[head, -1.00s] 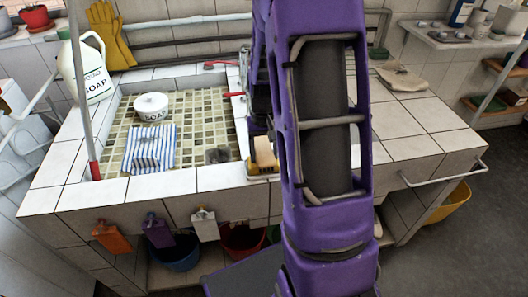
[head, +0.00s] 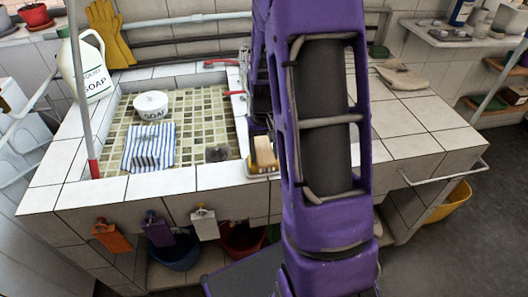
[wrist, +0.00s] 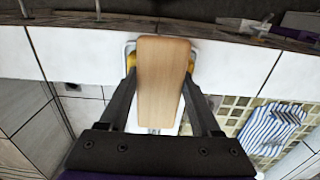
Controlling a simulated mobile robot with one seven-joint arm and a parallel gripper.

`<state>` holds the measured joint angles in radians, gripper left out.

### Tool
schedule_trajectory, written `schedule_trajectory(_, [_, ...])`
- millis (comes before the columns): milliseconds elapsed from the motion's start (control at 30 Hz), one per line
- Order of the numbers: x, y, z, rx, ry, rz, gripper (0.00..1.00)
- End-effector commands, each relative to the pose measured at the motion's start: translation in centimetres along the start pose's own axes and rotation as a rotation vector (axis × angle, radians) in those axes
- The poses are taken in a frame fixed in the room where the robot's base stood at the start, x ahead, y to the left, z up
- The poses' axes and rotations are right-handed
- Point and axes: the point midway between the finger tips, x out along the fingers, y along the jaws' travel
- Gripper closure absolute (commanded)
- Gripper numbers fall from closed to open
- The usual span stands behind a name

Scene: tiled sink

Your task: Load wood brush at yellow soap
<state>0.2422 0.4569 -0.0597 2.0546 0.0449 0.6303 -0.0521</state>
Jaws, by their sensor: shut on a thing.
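The wood brush (wrist: 164,70) shows as a pale wooden block in the wrist view. My gripper (wrist: 160,80) is shut on it, with one dark finger along each side. The brush (head: 265,150) also shows in the head view, above the sink's front ledge. The yellow soap (wrist: 190,62) shows as yellow edges on both sides of the brush, in a pale-rimmed holder. The soap also shows in the head view (head: 255,170), low beside the brush. The brush hides most of the soap and its own bristles, so I cannot tell whether they touch.
The tiled basin (head: 200,105) lies left of my arm. It holds a white soap tub (head: 151,105), a striped cloth (head: 149,148) and a dark scrubber (head: 217,154). A white soap jug (head: 88,70) stands at the back left. The counter (head: 410,125) on the right is mostly clear.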

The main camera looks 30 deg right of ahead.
Motion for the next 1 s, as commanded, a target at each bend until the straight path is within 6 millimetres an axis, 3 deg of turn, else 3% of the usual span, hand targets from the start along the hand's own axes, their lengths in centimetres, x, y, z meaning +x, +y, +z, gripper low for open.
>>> schedule_trajectory(467, [0.1, 0.0, 0.1, 0.0, -0.002, 0.0, 0.8])
schedule_trajectory(1000, [-4.2, 0.0, 0.0, -0.001, 0.001, 0.0, 0.8])
